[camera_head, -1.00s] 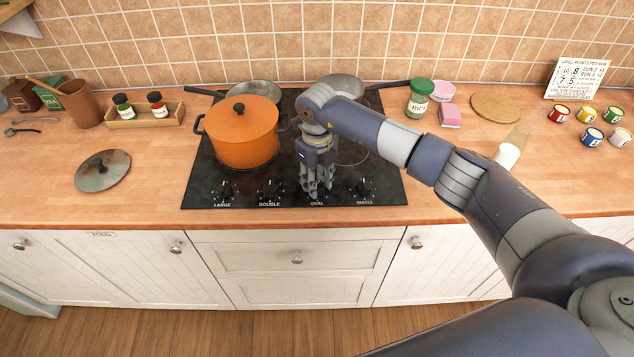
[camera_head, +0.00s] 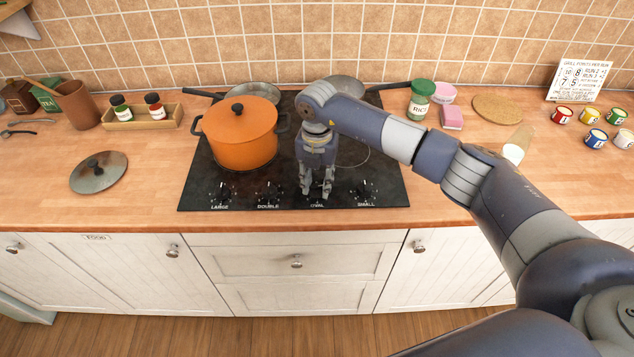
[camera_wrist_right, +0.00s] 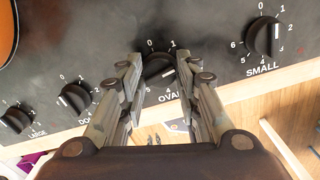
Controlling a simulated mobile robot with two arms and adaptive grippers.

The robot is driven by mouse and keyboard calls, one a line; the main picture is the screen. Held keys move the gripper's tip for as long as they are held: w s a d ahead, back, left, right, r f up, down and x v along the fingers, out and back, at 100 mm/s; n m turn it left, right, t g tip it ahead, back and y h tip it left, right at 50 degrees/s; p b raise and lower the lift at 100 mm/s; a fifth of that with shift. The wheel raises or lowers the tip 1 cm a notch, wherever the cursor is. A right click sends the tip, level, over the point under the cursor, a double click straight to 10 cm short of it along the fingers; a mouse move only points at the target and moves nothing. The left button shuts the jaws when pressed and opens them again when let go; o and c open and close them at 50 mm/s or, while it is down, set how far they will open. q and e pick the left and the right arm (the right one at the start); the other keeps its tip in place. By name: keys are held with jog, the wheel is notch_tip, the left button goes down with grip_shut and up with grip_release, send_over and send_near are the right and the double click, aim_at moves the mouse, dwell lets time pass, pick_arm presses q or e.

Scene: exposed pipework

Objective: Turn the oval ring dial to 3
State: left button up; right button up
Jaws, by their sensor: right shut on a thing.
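The oval dial is a black knob (camera_wrist_right: 159,72) with white numbers around it, above the label OVAL on the front of the black hob (camera_head: 225,170). My right gripper (camera_head: 317,192) points down over it, and its fingers hide most of the knob in the head view. In the right wrist view the two fingers (camera_wrist_right: 157,82) are on either side of the knob, shut on it. The 0 and 1 show above the knob; a finger covers the right side of its scale. I cannot read the pointer surely. My left gripper is not in view.
The small dial (camera_wrist_right: 263,36) is right of the oval one, and the double dial (camera_wrist_right: 75,97) and large dial (camera_wrist_right: 16,119) are to its left. An orange pot (camera_head: 240,135) stands behind and left of my gripper. Two pans (camera_head: 345,88) are at the back.

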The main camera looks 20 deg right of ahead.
aim_at(317, 186)
jog(key=m, duration=0.5)
jog(key=shift+m, duration=0.3)
jog(key=m, duration=0.4)
jog(key=shift+r+m, duration=0.1)
jog(key=shift+m, duration=0.6)
jog(key=o, duration=1.1)
jog(key=shift+c, duration=0.2)
notch_tip(317, 186, up, 12)
